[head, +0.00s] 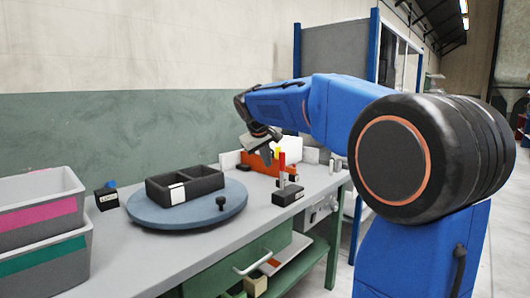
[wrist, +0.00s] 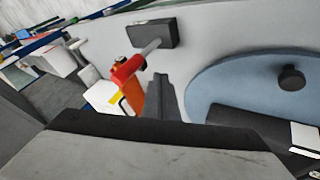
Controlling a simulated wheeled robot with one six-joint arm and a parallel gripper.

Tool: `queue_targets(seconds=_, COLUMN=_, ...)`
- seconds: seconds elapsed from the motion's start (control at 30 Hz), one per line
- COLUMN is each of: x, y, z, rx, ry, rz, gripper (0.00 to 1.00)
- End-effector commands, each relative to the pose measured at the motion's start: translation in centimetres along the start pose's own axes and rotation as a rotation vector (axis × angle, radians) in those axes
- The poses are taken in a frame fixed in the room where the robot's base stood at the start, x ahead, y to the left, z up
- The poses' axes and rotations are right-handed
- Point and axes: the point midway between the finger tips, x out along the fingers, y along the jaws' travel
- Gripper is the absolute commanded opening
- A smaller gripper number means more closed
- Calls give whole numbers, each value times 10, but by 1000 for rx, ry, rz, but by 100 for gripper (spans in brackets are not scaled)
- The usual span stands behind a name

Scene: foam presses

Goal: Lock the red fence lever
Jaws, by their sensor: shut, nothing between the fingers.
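The red lever (head: 282,160) stands upright on a small dark block (head: 288,194) at the right part of the bench. In the wrist view the red grip (wrist: 127,69) sits on a silver shaft rising from the dark block (wrist: 154,33). My gripper (head: 266,156) is just left of the lever in the head view, above the orange part (head: 258,166). In the wrist view my shut, empty gripper (wrist: 162,88) points down beside the red grip, with the orange part (wrist: 131,93) close by. I cannot tell whether they touch.
A blue-grey turntable (head: 150,216) with a dark knob (head: 220,203) carries a black two-compartment tray (head: 186,194). Grey bins (head: 40,255) stand at the left. The bench front is clear.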

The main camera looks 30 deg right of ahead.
Motion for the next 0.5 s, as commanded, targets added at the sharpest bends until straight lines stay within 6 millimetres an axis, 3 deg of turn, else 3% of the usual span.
queue_targets(seconds=0.23, x=16, y=26, z=0, rx=2, ry=-1, rz=1, gripper=0)
queue_targets(seconds=0.5, x=20, y=36, z=0, rx=0, ry=1, rz=0, gripper=0)
